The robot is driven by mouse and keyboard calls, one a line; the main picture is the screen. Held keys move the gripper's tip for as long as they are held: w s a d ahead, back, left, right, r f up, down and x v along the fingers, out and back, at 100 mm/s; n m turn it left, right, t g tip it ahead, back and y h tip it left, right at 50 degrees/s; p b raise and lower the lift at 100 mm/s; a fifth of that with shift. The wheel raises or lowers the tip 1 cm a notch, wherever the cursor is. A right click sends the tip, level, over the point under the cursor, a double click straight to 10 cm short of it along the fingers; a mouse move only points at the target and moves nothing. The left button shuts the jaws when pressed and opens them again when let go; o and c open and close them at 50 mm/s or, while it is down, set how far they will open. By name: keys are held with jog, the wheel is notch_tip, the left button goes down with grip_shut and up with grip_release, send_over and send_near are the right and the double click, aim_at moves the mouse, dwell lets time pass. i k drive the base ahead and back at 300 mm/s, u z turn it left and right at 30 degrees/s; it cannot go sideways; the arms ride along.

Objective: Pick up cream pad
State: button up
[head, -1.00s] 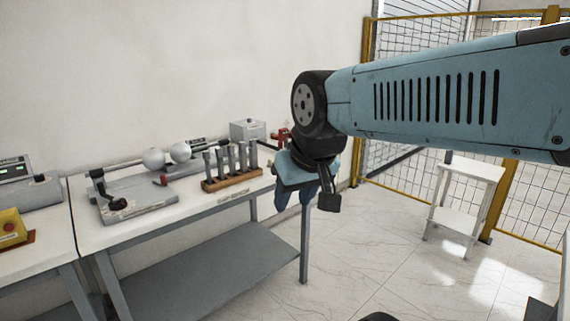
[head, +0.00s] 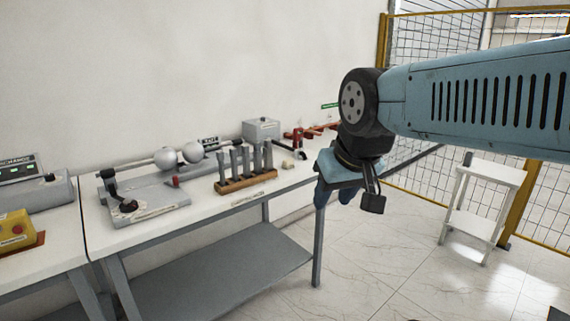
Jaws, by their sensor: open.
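A small cream block (head: 288,165), which looks like the cream pad, lies on the white bench top near its right end. It is right of the wooden rack and too small to show detail. My gripper (head: 336,196) hangs at the end of my blue arm, by the bench's right end. It is right of the cream block, apart from it in the picture. Its jaws point down and are open, with nothing seen between them. The wrist hides part of the bench's right end.
A wooden rack (head: 247,183) with several grey posts stands left of the block. A grey box (head: 261,130) and a red tool (head: 302,133) are behind it. A grey device with silver balls (head: 166,158) is further left. A white stand (head: 487,205) is at right by the fence.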

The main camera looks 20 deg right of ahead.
aim_at(287, 163)
jog(key=i, duration=1.55)
jog(key=u, duration=0.05)
